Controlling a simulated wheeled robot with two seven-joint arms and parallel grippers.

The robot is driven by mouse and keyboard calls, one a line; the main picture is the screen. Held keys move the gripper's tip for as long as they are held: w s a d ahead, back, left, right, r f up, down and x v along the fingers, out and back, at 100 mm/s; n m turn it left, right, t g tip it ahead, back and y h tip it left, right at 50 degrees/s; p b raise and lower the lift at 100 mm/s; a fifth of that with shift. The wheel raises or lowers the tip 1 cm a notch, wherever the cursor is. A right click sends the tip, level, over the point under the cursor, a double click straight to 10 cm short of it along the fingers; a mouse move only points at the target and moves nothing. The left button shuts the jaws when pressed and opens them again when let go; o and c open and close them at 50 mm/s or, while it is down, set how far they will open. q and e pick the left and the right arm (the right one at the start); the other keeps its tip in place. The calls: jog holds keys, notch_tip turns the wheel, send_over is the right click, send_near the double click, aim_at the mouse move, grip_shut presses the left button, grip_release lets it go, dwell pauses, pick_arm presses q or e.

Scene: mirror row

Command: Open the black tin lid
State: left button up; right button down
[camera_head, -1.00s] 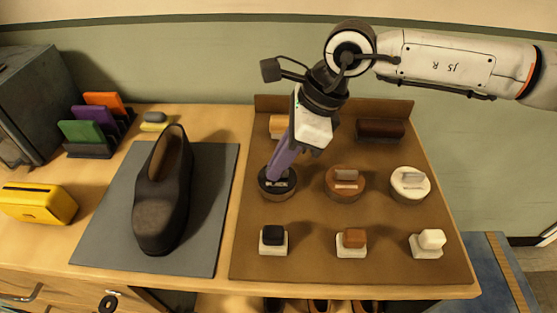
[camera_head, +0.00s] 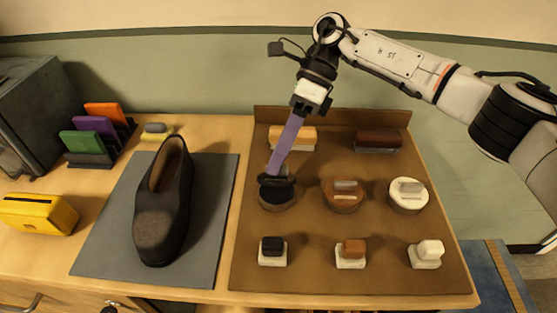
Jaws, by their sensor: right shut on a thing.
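The black tin (camera_head: 279,197) stands in the left column of the brown tray's middle row. Its dark top face shows from above. The black lid (camera_head: 265,181) is at the tin's far left edge, raised off and set back from the dark round face. My left gripper is not in view.
On the brown tray (camera_head: 330,272) stand a brown tin (camera_head: 343,202), a white tin (camera_head: 408,203), several small daubers in front and two brushes (camera_head: 295,139) (camera_head: 379,141) behind. A dark shoe (camera_head: 162,215) lies on the grey mat (camera_head: 100,245) to the left.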

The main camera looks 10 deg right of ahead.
jog(key=shift+w, duration=0.15)
dwell(0.3)
jog(key=c, duration=1.8)
grip_release()
jog(key=shift+c, duration=0.2)
jog(key=b+v, duration=0.1)
jog(key=v, duration=0.6)
jog(key=shift+w+d+r, duration=0.2)
jog(key=shift+w, duration=0.05)
